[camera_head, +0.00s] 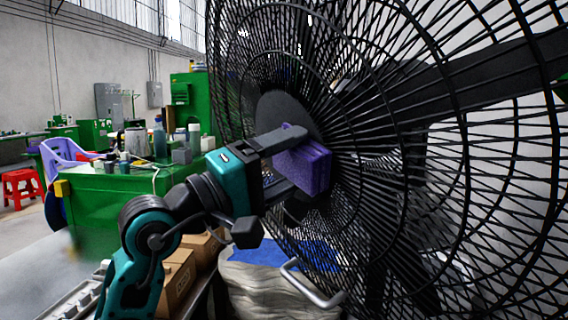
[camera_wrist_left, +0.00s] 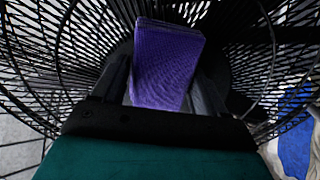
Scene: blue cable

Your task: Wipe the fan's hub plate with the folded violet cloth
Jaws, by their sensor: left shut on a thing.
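The folded violet cloth (camera_head: 306,167) is a thick block held between the fingers of my left gripper (camera_head: 296,160). In the left wrist view the cloth (camera_wrist_left: 167,65) stands between the two dark fingers (camera_wrist_left: 160,92). The fan's round dark hub plate (camera_head: 284,113) is at the middle of the black wire guard, right behind the cloth. In the wrist view the hub plate (camera_wrist_left: 216,75) shows around the cloth's sides. The cloth overlaps the plate's lower right part in the head view; I cannot tell whether they touch. My right gripper is not in view.
The fan's wire guard (camera_head: 463,190) fills the right side. A curved metal handle (camera_head: 312,292) and a pale sack (camera_head: 250,285) lie below it. Cardboard boxes (camera_head: 180,275) stand below my left arm. A green bench (camera_head: 120,195) with bottles is farther back left.

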